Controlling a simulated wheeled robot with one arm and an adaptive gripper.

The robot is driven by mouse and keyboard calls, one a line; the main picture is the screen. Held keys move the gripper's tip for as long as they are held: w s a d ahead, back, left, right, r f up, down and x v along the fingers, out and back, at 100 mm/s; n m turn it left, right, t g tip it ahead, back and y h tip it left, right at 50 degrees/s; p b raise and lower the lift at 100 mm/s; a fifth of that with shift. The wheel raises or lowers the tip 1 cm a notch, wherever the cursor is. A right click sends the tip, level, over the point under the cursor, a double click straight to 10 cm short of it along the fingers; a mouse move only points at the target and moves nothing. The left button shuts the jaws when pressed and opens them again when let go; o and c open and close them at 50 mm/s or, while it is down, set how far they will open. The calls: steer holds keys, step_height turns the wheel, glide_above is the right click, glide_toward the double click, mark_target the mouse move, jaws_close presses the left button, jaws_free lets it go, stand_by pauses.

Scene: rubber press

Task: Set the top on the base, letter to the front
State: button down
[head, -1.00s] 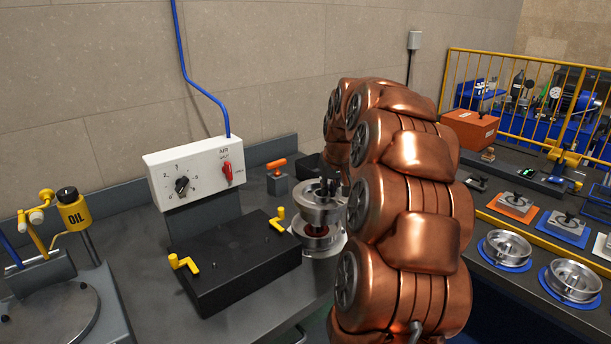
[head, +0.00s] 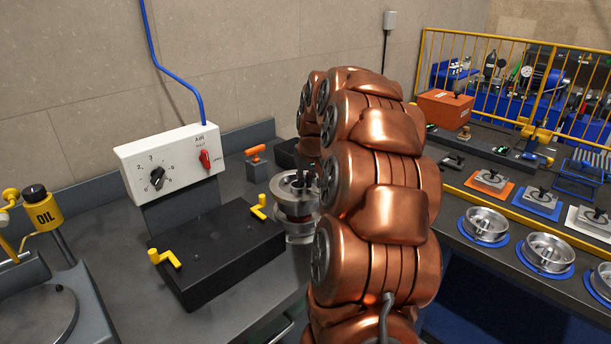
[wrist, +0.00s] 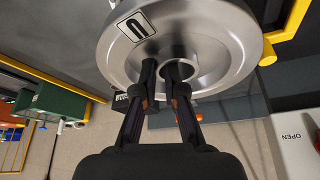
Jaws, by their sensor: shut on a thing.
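The top (head: 288,187) is a round silver metal disc with a raised rim. It also fills the upper part of the wrist view (wrist: 225,70), where a white label with a dark U-like letter sits near its upper left edge. My gripper (wrist: 164,75) is shut on the hub at the middle of the top; in the head view my arm partly hides it. The base (head: 298,229) is a silver metal piece directly below the top, with a dark red band between them. I cannot tell whether they touch. The letter is not readable in the head view.
A black block with yellow handles (head: 215,250) lies just left of the base. The white control box (head: 170,162) stands behind it. An orange-handled item (head: 257,160) is close behind the top.

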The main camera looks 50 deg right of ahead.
mark_target(306, 189)
steer(key=shift+f+b, duration=1)
steer(key=shift+f, duration=0.55)
steer(key=shift+s+b, duration=0.1)
steer(key=shift+b, duration=0.35)
stand_by(0.6)
steer(key=shift+f, duration=0.25)
stand_by(0.5)
steer(key=c, duration=1.2)
jaws_free()
steer(key=shift+f, duration=0.1)
steer(key=shift+r+p, duration=0.45)
steer(key=shift+r, duration=3.1)
